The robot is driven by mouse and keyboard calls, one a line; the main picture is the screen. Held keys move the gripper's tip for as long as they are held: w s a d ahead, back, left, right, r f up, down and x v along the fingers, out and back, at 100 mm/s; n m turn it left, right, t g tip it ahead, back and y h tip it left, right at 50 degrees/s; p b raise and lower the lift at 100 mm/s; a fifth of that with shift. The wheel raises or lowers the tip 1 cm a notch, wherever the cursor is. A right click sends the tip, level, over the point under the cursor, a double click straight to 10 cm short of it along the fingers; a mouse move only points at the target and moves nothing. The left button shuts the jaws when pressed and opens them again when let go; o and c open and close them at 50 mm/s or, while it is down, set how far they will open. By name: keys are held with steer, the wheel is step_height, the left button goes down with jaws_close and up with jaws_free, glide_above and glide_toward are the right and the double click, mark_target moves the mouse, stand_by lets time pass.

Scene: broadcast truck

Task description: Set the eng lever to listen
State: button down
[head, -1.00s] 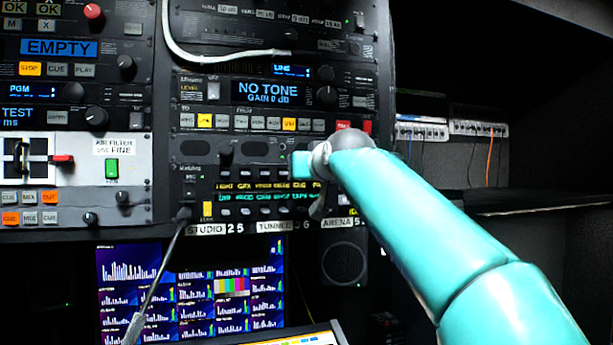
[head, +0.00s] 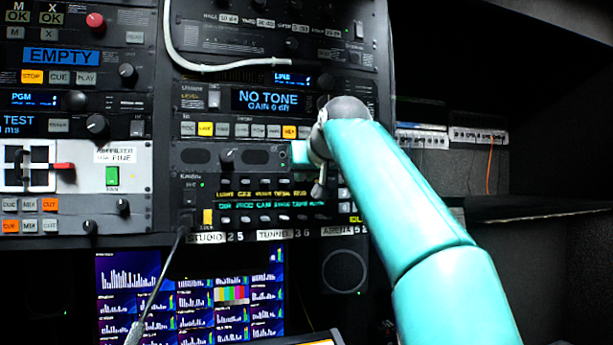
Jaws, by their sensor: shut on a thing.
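The nearby labels are small and blurred. My teal arm reaches in from the lower right.
A NO TONE display unit (head: 268,99) is above the panel. A white cable (head: 215,67) hangs across the rack higher up. A dark gooseneck (head: 165,275) rises to the panel's left end. Monitors (head: 190,290) and a speaker (head: 345,271) are below.

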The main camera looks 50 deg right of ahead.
steer(key=shift+r+g, duration=0.25)
steer(key=shift+g, duration=0.05)
stand_by(0.6)
steer(key=c, duration=1.4)
jaws_free()
steer(key=shift+c, duration=0.2)
steer(key=v, duration=1.3)
steer(key=shift+s+r, duration=0.25)
steer(key=shift+r, duration=0.05)
